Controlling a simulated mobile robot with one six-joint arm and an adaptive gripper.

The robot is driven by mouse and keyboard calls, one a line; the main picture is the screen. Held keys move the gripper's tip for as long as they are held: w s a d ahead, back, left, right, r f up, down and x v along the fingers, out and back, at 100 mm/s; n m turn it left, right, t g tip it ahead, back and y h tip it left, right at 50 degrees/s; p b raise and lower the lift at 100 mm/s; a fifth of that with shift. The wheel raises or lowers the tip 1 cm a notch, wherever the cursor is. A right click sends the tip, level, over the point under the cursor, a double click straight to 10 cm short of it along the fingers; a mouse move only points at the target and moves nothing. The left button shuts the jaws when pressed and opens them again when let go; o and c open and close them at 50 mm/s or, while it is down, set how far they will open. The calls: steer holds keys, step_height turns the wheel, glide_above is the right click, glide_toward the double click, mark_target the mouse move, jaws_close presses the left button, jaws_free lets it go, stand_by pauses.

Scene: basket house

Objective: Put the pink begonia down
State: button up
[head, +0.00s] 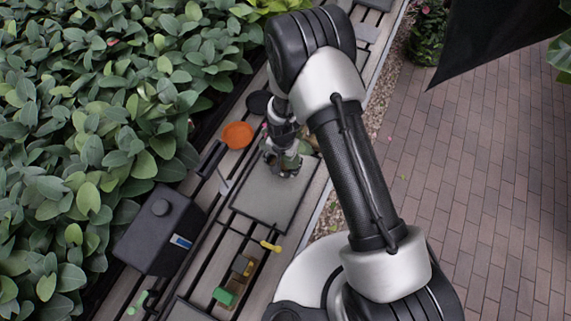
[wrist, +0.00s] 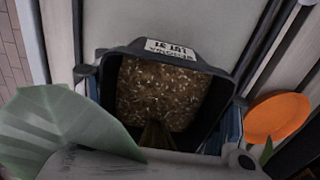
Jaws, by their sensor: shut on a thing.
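My gripper (head: 283,165) is low over the far end of a grey mat (head: 262,202) on the slatted bench. In the wrist view its jaws are shut on a dark square pot (wrist: 180,53) filled with brown, pale-flecked soil (wrist: 160,95). The pot's rim carries a white label (wrist: 170,49) with upside-down text that seems to include "LOT 31". A stem rises from the soil, and a big green leaf (wrist: 60,125) spreads at the lower left. No pink flower is clearly seen. The gripper mostly hides the pot in the head view, so I cannot tell whether it touches the mat.
An orange dish (head: 237,135) and a dark round dish (head: 259,103) are close beside the gripper. A black box (head: 160,232), a yellow-handled tool (head: 270,246) and a green block (head: 224,297) are nearer. Dense foliage (head: 90,130) borders the left; brick paving (head: 480,200) lies right.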

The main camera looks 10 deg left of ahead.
steer(key=shift+f, duration=0.85)
steer(key=shift+w, duration=0.2)
steer(key=shift+s+r, duration=0.15)
steer(key=o, duration=1.3)
steer(key=shift+f, duration=0.2)
steer(key=shift+c, duration=0.2)
